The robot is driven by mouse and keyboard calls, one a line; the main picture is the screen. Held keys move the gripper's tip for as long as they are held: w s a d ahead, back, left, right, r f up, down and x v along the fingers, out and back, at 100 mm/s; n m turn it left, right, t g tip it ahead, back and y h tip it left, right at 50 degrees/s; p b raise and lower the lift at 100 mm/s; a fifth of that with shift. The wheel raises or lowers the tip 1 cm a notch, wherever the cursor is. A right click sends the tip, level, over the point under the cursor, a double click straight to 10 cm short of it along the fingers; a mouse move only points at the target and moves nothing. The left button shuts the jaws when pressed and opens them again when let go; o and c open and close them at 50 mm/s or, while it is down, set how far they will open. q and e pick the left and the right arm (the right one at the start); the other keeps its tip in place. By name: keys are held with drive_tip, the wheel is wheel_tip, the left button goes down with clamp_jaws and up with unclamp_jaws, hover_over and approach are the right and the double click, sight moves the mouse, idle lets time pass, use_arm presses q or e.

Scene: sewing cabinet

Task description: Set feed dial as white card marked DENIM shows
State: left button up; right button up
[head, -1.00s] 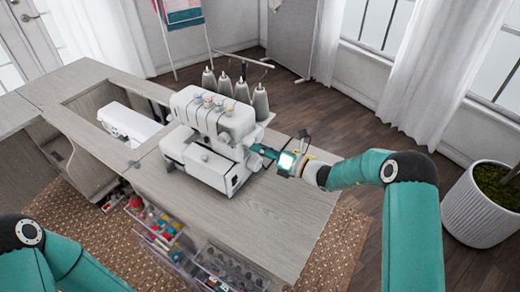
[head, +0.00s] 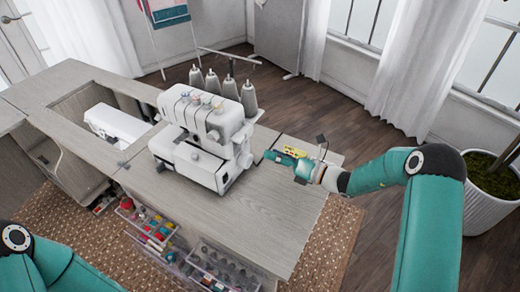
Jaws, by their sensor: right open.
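The white serger (head: 200,140) stands on the wooden cabinet top, with several thread cones (head: 222,88) behind it. Its feed dial is too small to tell at this size. My right gripper (head: 268,156) is open and empty, just right of the serger's right side, with a small gap between them. A yellow patch (head: 293,151) shows at the right gripper; I cannot tell what it is. I see no white card marked DENIM that I can read. Of my left arm only the teal links at the lower left show; its gripper is out of view.
A second white machine (head: 115,124) sits in the cabinet's recess at left. Clear bins of spools (head: 150,225) and small items (head: 222,268) stand below the front edge. A potted plant (head: 490,195) stands at far right.

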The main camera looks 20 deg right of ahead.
drive_tip(key=v, duration=0.3)
drive_tip(key=shift+s+d, duration=0.2)
idle(0.3)
